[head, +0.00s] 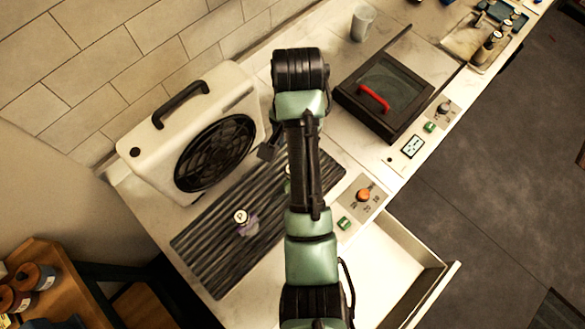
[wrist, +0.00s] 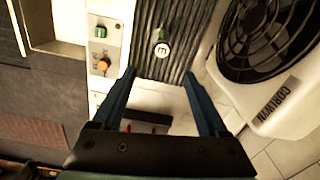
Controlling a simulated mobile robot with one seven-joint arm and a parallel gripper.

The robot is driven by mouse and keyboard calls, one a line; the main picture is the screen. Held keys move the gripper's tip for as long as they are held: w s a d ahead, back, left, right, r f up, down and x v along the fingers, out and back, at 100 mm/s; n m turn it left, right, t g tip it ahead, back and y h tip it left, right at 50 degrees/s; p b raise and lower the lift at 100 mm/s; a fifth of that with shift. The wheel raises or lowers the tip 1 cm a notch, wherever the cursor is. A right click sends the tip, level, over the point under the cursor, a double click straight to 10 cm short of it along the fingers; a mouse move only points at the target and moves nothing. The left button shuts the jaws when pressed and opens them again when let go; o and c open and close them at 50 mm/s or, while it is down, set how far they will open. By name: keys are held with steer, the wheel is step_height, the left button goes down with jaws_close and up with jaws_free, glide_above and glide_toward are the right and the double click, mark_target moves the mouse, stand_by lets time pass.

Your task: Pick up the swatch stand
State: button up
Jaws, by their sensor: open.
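In the wrist view a small green stand with a white disc marked E (wrist: 162,48) is on the ribbed mat (wrist: 145,15). I cannot tell which one the task calls the swatch stand. My gripper (wrist: 159,74) is open and empty, its two blue fingers pointing towards the mat, with the green stand beyond the fingertips. In the head view my arm hides most of the gripper and part of the mat.
A white fan box (head: 150,135) stands close beside the mat; it also shows in the wrist view (wrist: 285,115). A dark lidded box with a red handle (head: 385,95) and a cup (head: 362,23) are farther back. An open drawer (head: 395,235) juts out at the front.

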step_height(320, 180, down, 8)
steer(key=b, duration=0.8)
steer(key=shift+a, duration=0.15)
steer(key=shift+w+a+f+p, duration=0.1)
steer(key=shift+f+p, duration=0.75)
steer(key=shift+f, duration=1.7)
jaws_close()
